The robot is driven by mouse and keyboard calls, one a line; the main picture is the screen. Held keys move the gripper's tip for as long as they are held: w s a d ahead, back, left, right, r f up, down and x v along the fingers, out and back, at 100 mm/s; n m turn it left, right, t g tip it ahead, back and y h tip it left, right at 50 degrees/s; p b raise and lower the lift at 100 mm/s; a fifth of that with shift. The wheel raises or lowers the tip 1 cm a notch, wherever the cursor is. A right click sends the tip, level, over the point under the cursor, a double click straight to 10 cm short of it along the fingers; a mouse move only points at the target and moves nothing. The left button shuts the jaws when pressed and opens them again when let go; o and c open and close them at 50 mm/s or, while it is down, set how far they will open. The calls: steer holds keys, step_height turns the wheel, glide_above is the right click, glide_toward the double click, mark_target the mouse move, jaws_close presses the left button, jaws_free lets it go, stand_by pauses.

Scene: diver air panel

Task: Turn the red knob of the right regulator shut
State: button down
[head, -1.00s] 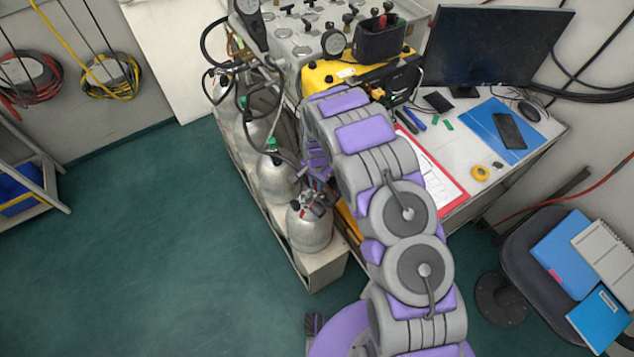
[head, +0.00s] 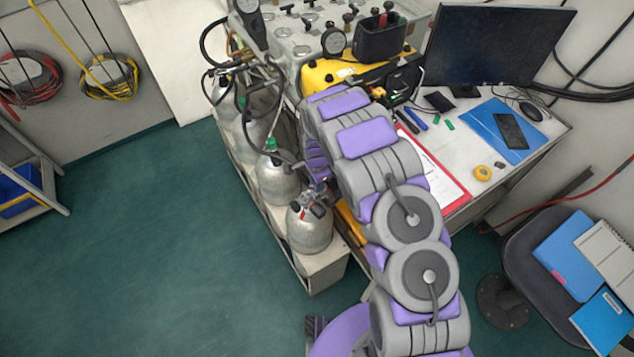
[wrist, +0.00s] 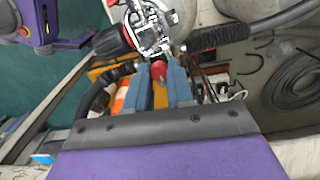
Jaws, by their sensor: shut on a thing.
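The red knob (wrist: 158,70) shows between the two blue-grey fingertips of my gripper (wrist: 158,82) in the wrist view. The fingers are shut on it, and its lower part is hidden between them. The knob sits just below the silver regulator body (wrist: 152,28), beside a black ribbed knob (wrist: 113,41) with red on it. In the head view the regulator (head: 317,205) is on top of the nearest silver cylinder (head: 311,232). There the fingertips and their contact with the knob are hidden or too small to make out.
More cylinders (head: 277,180) stand in a row behind the nearest one, with black hoses around them. A desk (head: 462,148) with a monitor (head: 497,45) is to the right, and a chair (head: 525,245) below it. Green floor at left is open.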

steer(key=c, duration=1.3)
jaws_free()
steer(key=shift+a, duration=0.2)
steer(key=shift+o, duration=0.2)
steer(key=shift+d+r, duration=0.1)
steer(key=shift+r, duration=0.6)
step_height(320, 180, up, 16)
steer(key=p, duration=0.2)
steer(key=shift+a+f+p, duration=0.15)
steer(key=shift+a+p, duration=0.05)
steer(key=shift+p, duration=0.15)
